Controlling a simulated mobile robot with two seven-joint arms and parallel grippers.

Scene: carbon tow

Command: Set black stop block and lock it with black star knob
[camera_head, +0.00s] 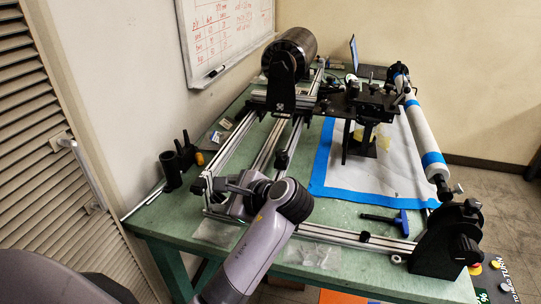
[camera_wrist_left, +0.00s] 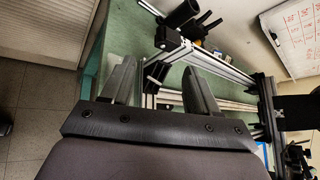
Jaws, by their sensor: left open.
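My left gripper (camera_head: 230,188) is over the near-left corner of the aluminium rail frame (camera_head: 228,152). In the left wrist view its two fingers (camera_wrist_left: 158,75) are apart, with nothing held between them. A small black block (camera_wrist_left: 156,72) on the frame shows in the gap between the fingers; I cannot tell whether they touch it. A black block at the frame's corner (camera_head: 198,186) shows left of the gripper in the head view. I cannot tell which is the stop block, nor make out the star knob. My right gripper is not in view.
A dark roll (camera_head: 289,50) stands at the back of the green table (camera_head: 160,222). Black cylinders (camera_head: 171,170) stand at the left edge. A blue-handled tool (camera_head: 398,222) lies near the front rail. A white roller (camera_head: 416,122) runs along the right. A whiteboard (camera_head: 225,35) hangs behind.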

